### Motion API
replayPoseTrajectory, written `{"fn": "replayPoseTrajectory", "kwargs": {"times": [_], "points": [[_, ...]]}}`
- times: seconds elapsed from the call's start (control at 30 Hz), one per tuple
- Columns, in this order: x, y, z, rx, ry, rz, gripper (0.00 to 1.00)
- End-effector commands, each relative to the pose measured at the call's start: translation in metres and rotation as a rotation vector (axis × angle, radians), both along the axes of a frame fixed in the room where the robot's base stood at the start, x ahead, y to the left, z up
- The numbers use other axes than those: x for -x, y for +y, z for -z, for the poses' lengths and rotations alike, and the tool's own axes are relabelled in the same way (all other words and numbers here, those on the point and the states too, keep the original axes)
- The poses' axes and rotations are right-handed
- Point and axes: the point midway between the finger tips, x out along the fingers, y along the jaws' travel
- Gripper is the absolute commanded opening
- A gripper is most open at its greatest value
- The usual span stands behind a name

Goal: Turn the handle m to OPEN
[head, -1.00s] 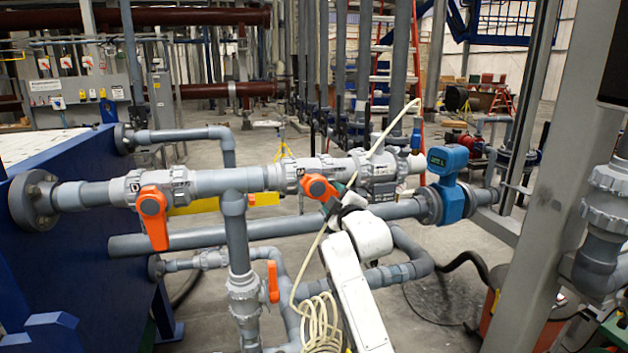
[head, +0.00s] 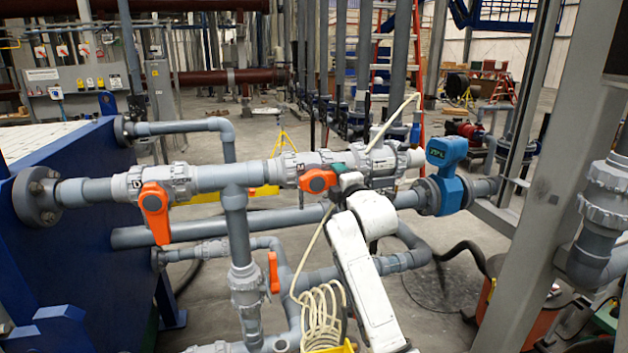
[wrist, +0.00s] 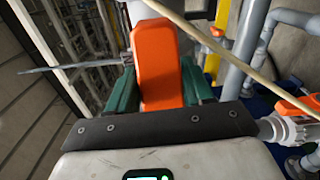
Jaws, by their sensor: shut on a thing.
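The orange handle of the middle valve (head: 318,180) sits on the grey horizontal pipe, beside a small dark marking that I cannot read surely; I take it to be handle m. It points right, nearly along the pipe. My gripper (head: 339,178) is at its right end. In the wrist view, the orange handle (wrist: 158,62) stands between the green fingers of my gripper (wrist: 157,88), which are shut on it. The gripper covers the handle's outer end in the head view.
Another orange handle (head: 155,212) hangs down on the valve to the left. A smaller orange handle (head: 273,271) is on the lower pipe. A pale hose (head: 322,318) runs close by my arm. A blue flow meter (head: 447,178) stands to the right.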

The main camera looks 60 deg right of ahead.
Motion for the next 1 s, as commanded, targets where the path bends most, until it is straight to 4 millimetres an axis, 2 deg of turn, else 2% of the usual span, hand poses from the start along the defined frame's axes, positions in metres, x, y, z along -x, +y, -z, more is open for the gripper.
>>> {"fn": "replayPoseTrajectory", "kwargs": {"times": [0.03, 0.07, 0.27, 0.57, 1.0], "points": [[-0.001, 0.001, -0.011, 0.021, -0.012, -0.004, 0.12], [-0.001, 0.001, -0.011, 0.021, -0.012, -0.004, 0.52], [-0.001, 0.002, -0.009, 0.016, -0.011, -0.005, 0.71], [0.001, 0.004, -0.004, 0.008, -0.008, -0.003, 0.72], [0.038, 0.047, -0.002, 0.003, -0.007, -0.003, 0.72]]}}
